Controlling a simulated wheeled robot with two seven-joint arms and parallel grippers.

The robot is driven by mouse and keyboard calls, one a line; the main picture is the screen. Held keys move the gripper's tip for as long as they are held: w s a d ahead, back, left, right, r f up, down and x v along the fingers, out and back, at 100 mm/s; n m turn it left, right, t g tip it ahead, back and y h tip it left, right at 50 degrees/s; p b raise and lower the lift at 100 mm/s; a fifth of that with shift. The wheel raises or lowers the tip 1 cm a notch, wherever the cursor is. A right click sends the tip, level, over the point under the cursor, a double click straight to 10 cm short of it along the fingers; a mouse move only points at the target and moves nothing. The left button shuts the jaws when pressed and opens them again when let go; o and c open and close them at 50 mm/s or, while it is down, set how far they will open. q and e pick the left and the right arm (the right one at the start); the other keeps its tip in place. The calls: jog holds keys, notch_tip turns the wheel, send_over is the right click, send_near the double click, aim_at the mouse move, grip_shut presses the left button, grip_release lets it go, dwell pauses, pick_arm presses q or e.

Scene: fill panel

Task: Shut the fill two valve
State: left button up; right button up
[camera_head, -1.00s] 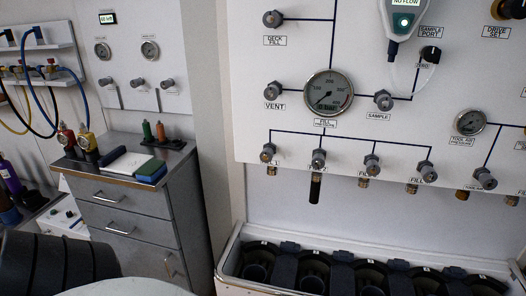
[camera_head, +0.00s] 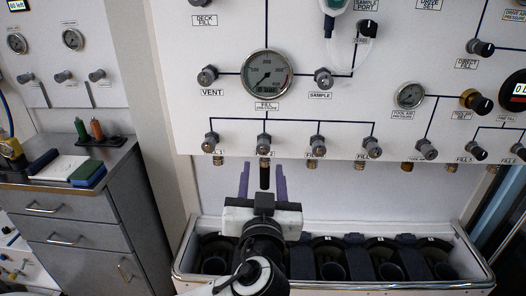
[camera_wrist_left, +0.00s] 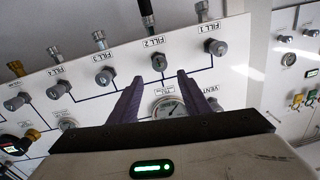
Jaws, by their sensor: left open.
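The fill two valve (camera_head: 264,143) is a small knob on the white panel, second from left in the lower row, with a black hose end (camera_head: 264,177) hanging below it. It also shows in the left wrist view (camera_wrist_left: 158,63), beyond my fingertips and roughly between them. My left gripper (camera_head: 262,180) is open, its two purple fingers pointing up at the panel. In the head view they stand either side of the hose end, below the valve. The gap in depth is hard to tell. The left wrist view also shows the gripper (camera_wrist_left: 158,77). My right gripper is out of view.
The fill one valve (camera_head: 211,142) and fill three valve (camera_head: 317,143) flank it closely. The fill pressure gauge (camera_head: 266,77) is above. An open bin with dark round holders (camera_head: 186,262) stands below the panel. A grey drawer cabinet (camera_head: 70,215) is at left.

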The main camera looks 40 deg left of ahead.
aim_at(263, 150)
pick_arm(q)
jog(key=p+x, duration=0.2)
jog(key=x, duration=0.7)
jog(key=shift+w+a+f, duration=0.1)
jog(key=shift+w+f, duration=0.05)
jog(key=shift+w, duration=0.05)
jog(key=c, duration=1)
